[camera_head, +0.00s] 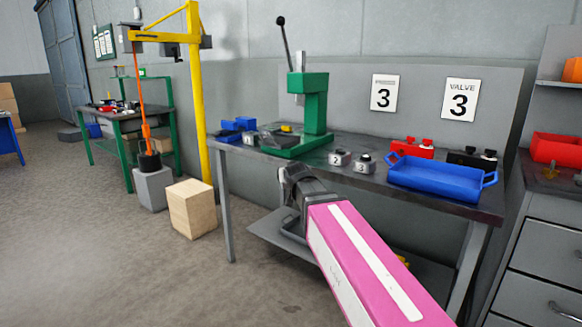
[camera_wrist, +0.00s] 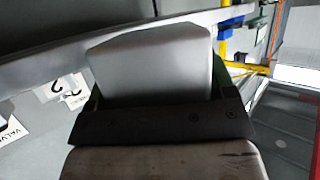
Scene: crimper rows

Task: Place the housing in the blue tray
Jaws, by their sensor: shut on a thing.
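The blue tray (camera_head: 435,178) lies on the right part of the workbench, with raised handles at its ends and no contents visible. My gripper (camera_head: 286,172) is in front of the bench's front edge, left of the tray and apart from it. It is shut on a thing. In the wrist view a pale grey block (camera_wrist: 150,65), seemingly the housing, shows beyond a dark bar of my gripper (camera_wrist: 160,121). The grip itself is mostly hidden, and in the head view the held thing cannot be made out clearly.
A green lever press (camera_head: 314,105) stands on the workbench (camera_head: 383,185). Small grey blocks marked 2 (camera_head: 340,157) and 3 (camera_head: 364,163) sit between press and tray. Red (camera_head: 412,149) and black (camera_head: 470,160) units stand behind the tray. A yellow hoist (camera_head: 196,90) stands left.

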